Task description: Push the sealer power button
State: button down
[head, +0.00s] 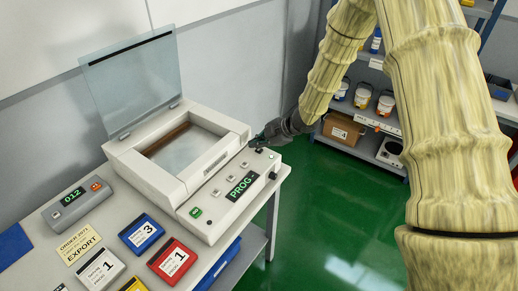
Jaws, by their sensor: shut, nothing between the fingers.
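The sealer (150,158) is a white machine on the table, with its clear lid (132,82) raised. Its sloped front panel carries a lit green PROG display (241,186), a lit green button (195,212) at the near left end, several pale buttons (216,193) and a dark knob (272,175). Which control is the power button cannot be read. My gripper (258,142) is shut and empty at the panel's far right end, far from the green button. Its fingertips are close to the panel's far corner; whether they touch cannot be told.
On the table are a grey box with an 012 display (75,204), an ORDER/EXPORT card (80,244), a blue block (141,233), a red block (173,261) and a grey block (100,269). Shelves (365,140) stand behind my arm. Green floor (340,225) is clear right of the table.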

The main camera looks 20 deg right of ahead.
aim_at(258, 151)
notch_tip(258, 151, up, 6)
jog(key=p, duration=0.5)
dwell(0.4)
dwell(2.1)
